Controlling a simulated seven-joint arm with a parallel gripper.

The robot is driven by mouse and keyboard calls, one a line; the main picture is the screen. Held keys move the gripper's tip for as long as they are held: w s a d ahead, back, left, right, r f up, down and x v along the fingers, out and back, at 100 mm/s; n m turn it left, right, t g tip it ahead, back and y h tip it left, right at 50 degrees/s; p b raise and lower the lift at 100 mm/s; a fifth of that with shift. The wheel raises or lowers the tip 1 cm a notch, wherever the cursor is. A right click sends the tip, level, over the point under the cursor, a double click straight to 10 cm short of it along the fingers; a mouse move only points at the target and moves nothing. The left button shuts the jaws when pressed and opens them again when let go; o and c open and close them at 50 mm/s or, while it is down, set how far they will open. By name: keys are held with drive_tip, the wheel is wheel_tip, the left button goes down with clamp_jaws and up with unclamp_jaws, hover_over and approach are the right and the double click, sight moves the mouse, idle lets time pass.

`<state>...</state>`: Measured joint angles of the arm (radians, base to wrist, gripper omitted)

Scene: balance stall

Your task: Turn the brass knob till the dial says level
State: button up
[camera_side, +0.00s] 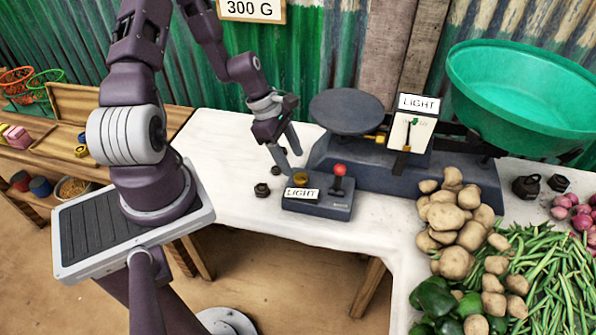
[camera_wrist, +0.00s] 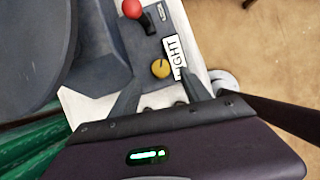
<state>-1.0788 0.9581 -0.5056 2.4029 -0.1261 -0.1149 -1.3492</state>
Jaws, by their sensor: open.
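The brass knob (camera_side: 300,180) sits on the left of a dark control box (camera_side: 318,206), behind a plate reading LIGHT (camera_side: 301,195). My gripper (camera_side: 291,161) is open, tilted, with its fingertips just above and beside the knob; contact cannot be told. In the wrist view the knob (camera_wrist: 160,69) shows between the tips of my open gripper (camera_wrist: 161,75). The dial (camera_side: 409,131) on the scale has a dark pointer and a small green mark up top; a card above it reads LIGHT (camera_side: 419,102).
A red-topped lever (camera_side: 339,172) stands close right of the knob. Behind are the scale's round grey plate (camera_side: 346,109) and large green pan (camera_side: 530,90). Dark weights (camera_side: 262,190) lie left of the box. Potatoes (camera_side: 459,225) and beans crowd the right; the white tabletop (camera_side: 225,150) is clear at left.

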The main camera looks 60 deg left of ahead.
sight(300, 176)
drive_tip(key=x, duration=0.5)
drive_tip(key=shift+d+f, duration=0.1)
drive_tip(key=shift+f, duration=0.1)
drive_tip(key=shift+c, duration=0.2)
clamp_jaws()
drive_tip(key=shift+m, duration=0.3)
